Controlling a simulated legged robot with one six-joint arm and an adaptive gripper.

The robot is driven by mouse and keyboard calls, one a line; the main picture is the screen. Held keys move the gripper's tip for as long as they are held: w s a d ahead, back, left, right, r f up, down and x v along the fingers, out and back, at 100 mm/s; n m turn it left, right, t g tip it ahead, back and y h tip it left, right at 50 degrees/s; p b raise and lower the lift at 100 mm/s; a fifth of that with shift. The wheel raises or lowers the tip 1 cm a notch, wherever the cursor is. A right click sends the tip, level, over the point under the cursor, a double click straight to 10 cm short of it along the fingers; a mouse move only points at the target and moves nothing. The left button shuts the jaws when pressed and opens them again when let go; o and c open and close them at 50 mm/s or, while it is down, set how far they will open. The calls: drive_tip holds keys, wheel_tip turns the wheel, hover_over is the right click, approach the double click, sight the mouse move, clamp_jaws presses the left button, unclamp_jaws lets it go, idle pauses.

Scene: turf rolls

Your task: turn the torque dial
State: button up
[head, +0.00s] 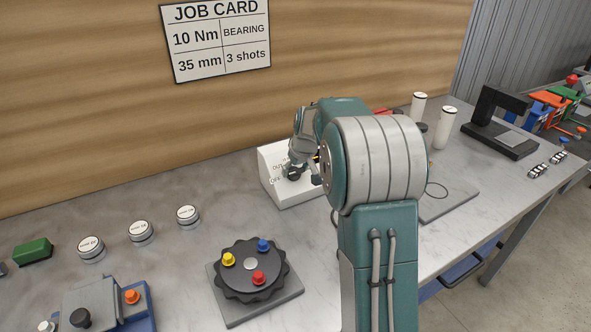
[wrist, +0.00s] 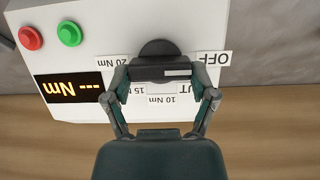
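The torque dial (wrist: 157,48) is a dark round knob with a raised bar across it and a white mark on the bar's right half, on the side of the OFF label. It is on a white box (wrist: 205,20) whose display (wrist: 70,88) shows "--- Nm". In the wrist view my gripper (wrist: 160,72) has its fingers wide apart, one at each end of the bar. I cannot tell if they touch it. In the head view my gripper (head: 305,172) is at the front of the white box (head: 275,165), partly hiding the dial (head: 293,173).
The box has a red button (wrist: 31,38) and a green button (wrist: 69,33). A black indexed turntable (head: 250,265) with coloured knobs is front left of my arm. White canisters (head: 445,128) and a black press (head: 500,125) are to the right. A job card (head: 217,40) reads 10 Nm.

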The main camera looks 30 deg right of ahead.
drive_tip(key=shift+f, duration=0.15)
drive_tip(key=m, duration=0.2)
drive_tip(key=m+y, duration=0.1)
drive_tip(key=m, duration=0.1)
drive_tip(key=shift+s+d+y, duration=0.1)
drive_tip(key=shift+d+y, duration=0.05)
drive_tip(key=shift+y, duration=0.15)
drive_tip(key=m+y, duration=0.1)
drive_tip(key=m, duration=0.3)
drive_tip(key=shift+d+f+t, duration=0.1)
drive_tip(key=shift+f+t, duration=0.05)
drive_tip(key=shift+t, duration=0.25)
drive_tip(key=m+t+y, duration=0.1)
drive_tip(key=m, duration=0.3)
drive_tip(key=shift+s+d+f, duration=0.1)
drive_tip(key=shift+s, duration=0.05)
drive_tip(key=shift+s+f+m+t+y, duration=0.1)
drive_tip(key=shift+m+t+y, duration=0.2)
drive_tip(key=shift+m, duration=0.8)
drive_tip(key=shift+f+m+t+y, duration=0.1)
drive_tip(key=shift+m+t, duration=0.3)
drive_tip(key=shift+m, duration=0.7)
drive_tip(key=o, duration=1)
drive_tip(key=shift+r, duration=0.1)
drive_tip(key=shift+o, duration=0.2)
